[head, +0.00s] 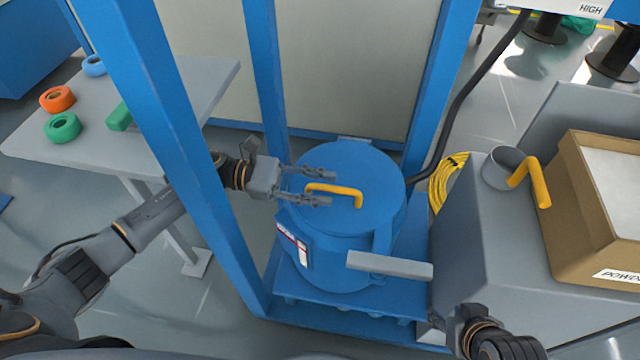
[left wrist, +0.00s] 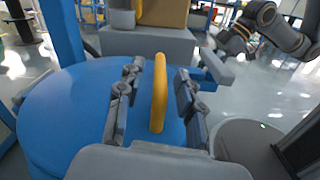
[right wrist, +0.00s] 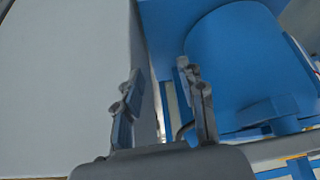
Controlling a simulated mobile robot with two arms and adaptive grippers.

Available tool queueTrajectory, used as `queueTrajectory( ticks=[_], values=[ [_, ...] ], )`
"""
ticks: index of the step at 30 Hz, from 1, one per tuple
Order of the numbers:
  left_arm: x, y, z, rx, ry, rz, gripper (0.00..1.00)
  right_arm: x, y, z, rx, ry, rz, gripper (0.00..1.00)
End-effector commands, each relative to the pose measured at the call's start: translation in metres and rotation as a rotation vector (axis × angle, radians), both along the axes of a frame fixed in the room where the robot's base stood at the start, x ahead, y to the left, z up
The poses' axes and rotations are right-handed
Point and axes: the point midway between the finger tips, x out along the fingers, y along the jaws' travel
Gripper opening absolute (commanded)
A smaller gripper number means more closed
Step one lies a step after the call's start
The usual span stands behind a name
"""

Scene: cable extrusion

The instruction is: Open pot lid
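The blue pot (head: 330,240) stands inside a blue frame with its round blue lid (head: 350,165) on top. A yellow handle (head: 335,189) sits on the lid; it also shows in the left wrist view (left wrist: 158,92). My left gripper (head: 325,187) is open, its two fingers on either side of the handle with a gap on both sides. My right gripper (head: 445,322) is low at the pot's front right, beside the grey block. In the right wrist view its fingers (right wrist: 160,95) are apart with nothing between them, and the pot's side (right wrist: 240,60) is at right.
A grey bar (head: 390,265) sticks out at the pot's front. A blue post (head: 165,130) stands by my left arm. The grey block (head: 490,240) at right bears a yellow-handled mug (head: 505,168) and a cardboard box (head: 600,220). A table (head: 190,90) with tape rolls is at left.

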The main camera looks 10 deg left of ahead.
Motion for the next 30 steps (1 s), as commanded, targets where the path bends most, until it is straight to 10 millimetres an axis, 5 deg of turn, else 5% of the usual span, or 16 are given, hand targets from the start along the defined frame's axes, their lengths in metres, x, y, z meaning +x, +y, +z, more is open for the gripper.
queueTrajectory(
  ticks=[8, 14, 24, 30],
  values=[
    [0.000, -0.002, 0.000, 0.000, 0.000, 0.001, 0.36, 0.000, 0.000, 0.000, -0.001, 0.002, -0.001, 0.40],
    [0.000, -0.002, 0.000, 0.000, 0.000, 0.001, 0.00, 0.000, -0.001, 0.000, -0.001, 0.002, -0.001, 0.40],
    [0.002, -0.001, 0.005, 0.000, 0.017, 0.001, 0.00, -0.003, -0.001, 0.000, -0.003, 0.015, -0.001, 0.40],
    [0.015, -0.001, 0.038, 0.000, 0.166, 0.003, 0.00, -0.041, -0.011, -0.007, -0.037, 0.188, -0.013, 0.40]
  ],
)
